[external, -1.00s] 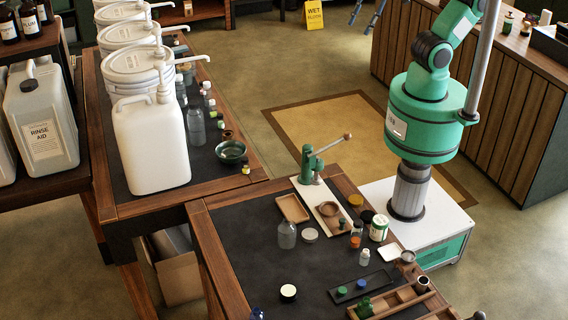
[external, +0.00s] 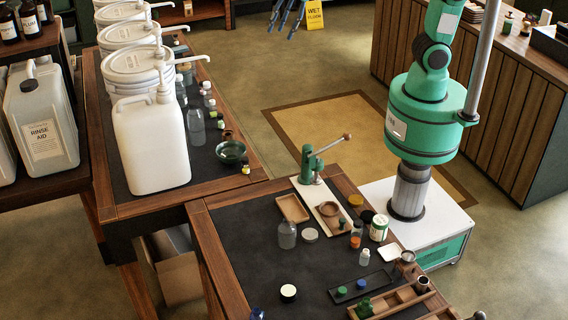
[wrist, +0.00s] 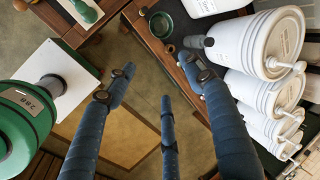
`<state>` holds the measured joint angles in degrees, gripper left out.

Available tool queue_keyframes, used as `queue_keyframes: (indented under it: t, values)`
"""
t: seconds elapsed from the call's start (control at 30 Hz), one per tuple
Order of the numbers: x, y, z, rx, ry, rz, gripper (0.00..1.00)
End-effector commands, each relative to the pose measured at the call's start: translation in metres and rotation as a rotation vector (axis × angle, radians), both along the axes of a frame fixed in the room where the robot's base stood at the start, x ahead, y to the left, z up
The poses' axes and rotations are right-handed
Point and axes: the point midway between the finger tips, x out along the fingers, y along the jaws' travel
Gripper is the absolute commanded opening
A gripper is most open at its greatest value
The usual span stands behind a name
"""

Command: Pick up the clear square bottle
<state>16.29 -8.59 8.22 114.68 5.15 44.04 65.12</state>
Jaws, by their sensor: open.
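A clear bottle (external: 196,127) stands upright on the left table, right of the big white jug. Another clear bottle (external: 287,235) stands upright on the front table, left of a white lid. I cannot tell for sure which one is square. My gripper (external: 287,14) is at the top edge of the external view, well away from both bottles. In the wrist view my gripper (wrist: 158,75) has its blue fingers spread with nothing between them. I cannot make out either clear bottle clearly in the wrist view.
White pump buckets (external: 138,65) and a white jug (external: 152,145) line the left table. A green bowl (external: 231,151) sits near its right edge. A green press (external: 312,165) and wooden trays (external: 292,208) stand on the front table. Open floor lies between the tables and the counter.

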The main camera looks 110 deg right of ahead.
Motion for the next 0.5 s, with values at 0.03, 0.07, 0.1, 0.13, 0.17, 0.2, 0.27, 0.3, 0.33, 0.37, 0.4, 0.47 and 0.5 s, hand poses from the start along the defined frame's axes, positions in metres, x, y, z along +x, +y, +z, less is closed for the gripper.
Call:
queue_keyframes:
  t: [0.03,0.07,0.1,0.13,0.17,0.2,0.27,0.3,0.33,0.37,0.4,0.47,0.5]
  values:
    - [0.012,-0.013,-0.009,0.023,0.006,-0.061,0.53]
    - [0.018,-0.019,-0.014,0.038,0.008,-0.1,0.53]
    - [0.027,-0.028,-0.02,0.057,0.009,-0.151,0.53]
    - [0.034,-0.035,-0.024,0.071,0.009,-0.191,0.53]
    - [0.04,-0.042,-0.03,0.086,0.01,-0.23,0.53]
    - [0.048,-0.052,-0.036,0.105,0.01,-0.282,0.53]
    - [0.06,-0.067,-0.048,0.134,0.013,-0.361,0.53]
    - [0.068,-0.076,-0.055,0.152,0.014,-0.413,0.53]
    - [0.073,-0.084,-0.062,0.166,0.014,-0.453,0.53]
    - [0.079,-0.092,-0.067,0.18,0.013,-0.493,0.53]
    - [0.086,-0.102,-0.075,0.198,0.014,-0.544,0.53]
    - [0.096,-0.118,-0.089,0.225,0.015,-0.623,0.53]
    - [0.102,-0.129,-0.099,0.244,0.016,-0.676,0.53]
